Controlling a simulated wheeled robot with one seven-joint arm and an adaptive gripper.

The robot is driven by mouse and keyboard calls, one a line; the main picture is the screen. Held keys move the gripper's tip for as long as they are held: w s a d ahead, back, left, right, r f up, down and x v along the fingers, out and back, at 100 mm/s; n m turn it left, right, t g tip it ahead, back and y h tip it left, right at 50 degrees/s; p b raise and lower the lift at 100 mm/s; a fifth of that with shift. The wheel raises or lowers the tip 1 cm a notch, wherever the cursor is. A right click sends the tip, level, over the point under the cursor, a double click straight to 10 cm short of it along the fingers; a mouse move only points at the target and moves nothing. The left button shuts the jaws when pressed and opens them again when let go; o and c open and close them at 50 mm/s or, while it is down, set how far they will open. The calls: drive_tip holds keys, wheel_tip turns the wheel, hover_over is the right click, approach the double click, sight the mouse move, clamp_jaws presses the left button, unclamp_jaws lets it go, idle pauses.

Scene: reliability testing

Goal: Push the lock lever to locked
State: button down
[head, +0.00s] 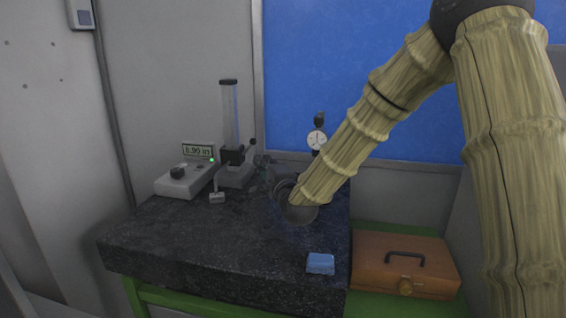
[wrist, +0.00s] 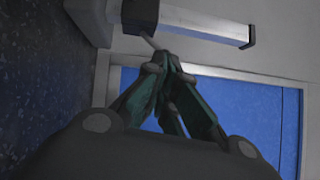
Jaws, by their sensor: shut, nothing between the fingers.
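In the wrist view a thin rod (wrist: 146,40) runs from the device towards my fingertips. My gripper (wrist: 156,64) is shut and empty, its tips close to the rod's end. I cannot tell whether they touch. In the head view my gripper (head: 262,164) is partly hidden by my wrist.
The dark granite plate (head: 170,240) rests on a green stand. A grey box with a display (head: 198,151) is at the left and a dial gauge (head: 317,139) behind my wrist. A blue block (head: 320,263) lies at the front. An orange case (head: 405,265) stands at the right.

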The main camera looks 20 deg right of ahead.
drive_tip(key=s+f+m+t+h, duration=0.1)
drive_tip(key=m, duration=0.2)
drive_tip(key=p, duration=0.3)
approach(249, 147)
drive_tip(key=w+d+r, duration=0.2)
drive_tip(key=w+d, duration=0.1)
drive_tip(key=w, duration=0.1)
drive_tip(key=shift+w+a+r+m+h, duration=0.1)
drive_tip(key=shift+w+m+h, duration=0.1)
drive_tip(key=shift+w, duration=0.15)
drive_tip(key=shift+w+r+m+h, duration=0.1)
drive_tip(key=shift+w+r+h, duration=0.1)
drive_tip(key=shift+w, duration=0.15)
drive_tip(key=shift+w+a+r+n+g+b, duration=0.15)
drive_tip(key=shift+w+r+n+g+b, duration=0.15)
drive_tip(key=shift+n, duration=0.25)
drive_tip(key=shift+w+a+r+n+g+b, duration=0.1)
drive_tip(key=shift+w+r+n+g, duration=0.1)
drive_tip(key=shift+r+n, duration=0.3)
